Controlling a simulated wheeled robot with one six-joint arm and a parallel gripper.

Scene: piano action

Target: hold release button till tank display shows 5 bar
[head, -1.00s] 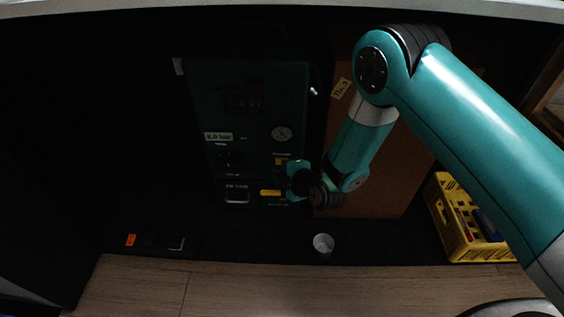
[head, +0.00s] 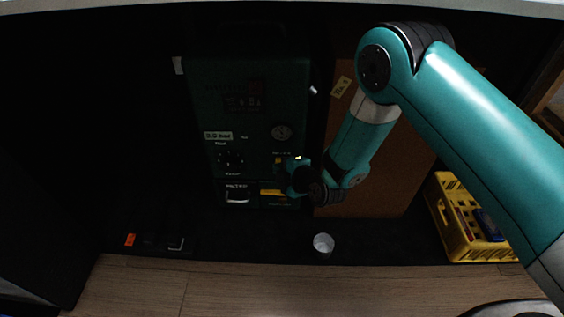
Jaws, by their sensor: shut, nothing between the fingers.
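The dark green machine panel (head: 215,90) stands upright at the back, in shadow. Its display (head: 244,103) is dim and its digits are too small to read for sure. A round gauge (head: 281,132) sits to the right below the display, and a dark knob (head: 231,160) to the left. My gripper (head: 286,178) is at the lower right of the panel, close to its face, with its fingers shut and empty. The release button cannot be made out; my gripper and wrist cover part of that area. I cannot tell whether the fingertips touch the panel.
A brown board (head: 365,190) stands right of the panel behind my arm. A white cup (head: 323,243) stands on the dark floor strip below. A yellow crate (head: 447,222) with items is at the right. A small orange item (head: 130,240) lies at the left.

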